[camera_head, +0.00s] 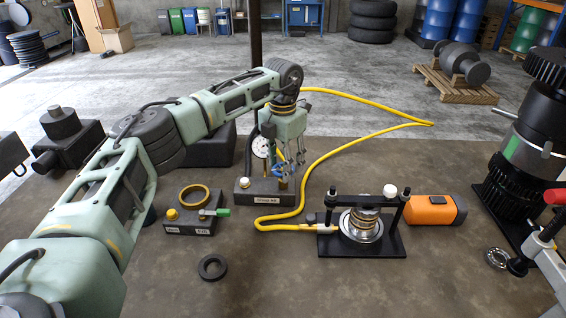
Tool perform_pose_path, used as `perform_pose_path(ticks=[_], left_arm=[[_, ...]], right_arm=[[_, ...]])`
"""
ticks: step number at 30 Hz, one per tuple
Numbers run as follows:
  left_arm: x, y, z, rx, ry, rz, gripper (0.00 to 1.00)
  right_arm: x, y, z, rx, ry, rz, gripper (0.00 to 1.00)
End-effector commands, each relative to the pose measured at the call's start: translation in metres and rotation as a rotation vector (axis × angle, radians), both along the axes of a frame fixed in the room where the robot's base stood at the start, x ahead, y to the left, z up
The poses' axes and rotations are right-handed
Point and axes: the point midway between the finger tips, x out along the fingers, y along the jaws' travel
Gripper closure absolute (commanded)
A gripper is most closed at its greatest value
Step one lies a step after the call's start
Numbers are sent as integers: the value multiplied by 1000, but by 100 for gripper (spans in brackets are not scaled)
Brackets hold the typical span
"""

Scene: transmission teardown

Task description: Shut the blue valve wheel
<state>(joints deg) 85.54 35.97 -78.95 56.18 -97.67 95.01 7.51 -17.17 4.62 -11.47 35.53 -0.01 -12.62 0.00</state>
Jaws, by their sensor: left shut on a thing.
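The blue valve wheel (277,168) shows as a small blue arc on a dark block with a white label (268,199), near the middle of the view. A round white gauge (260,147) stands on the same block, to the left of the wheel. My left gripper (284,172) points down over the block, with its fingers shut on the blue valve wheel. The fingers hide much of the wheel. My right gripper does not show.
A yellow hose (318,165) loops from the block to a black press fixture (361,245). An orange box (434,210) lies beside it. A block with a brass ring (194,193) and green lever stands left. A black ring (212,267) lies in front; the bench's front middle is clear.

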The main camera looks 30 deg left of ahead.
Motion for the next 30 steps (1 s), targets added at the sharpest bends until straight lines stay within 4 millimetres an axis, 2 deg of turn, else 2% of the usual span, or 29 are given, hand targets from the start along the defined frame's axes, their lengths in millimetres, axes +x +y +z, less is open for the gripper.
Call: perform_pose_path(ticks=[30], left_arm=[[4,0,1,3,0,-961,80]], right_arm=[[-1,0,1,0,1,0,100]])
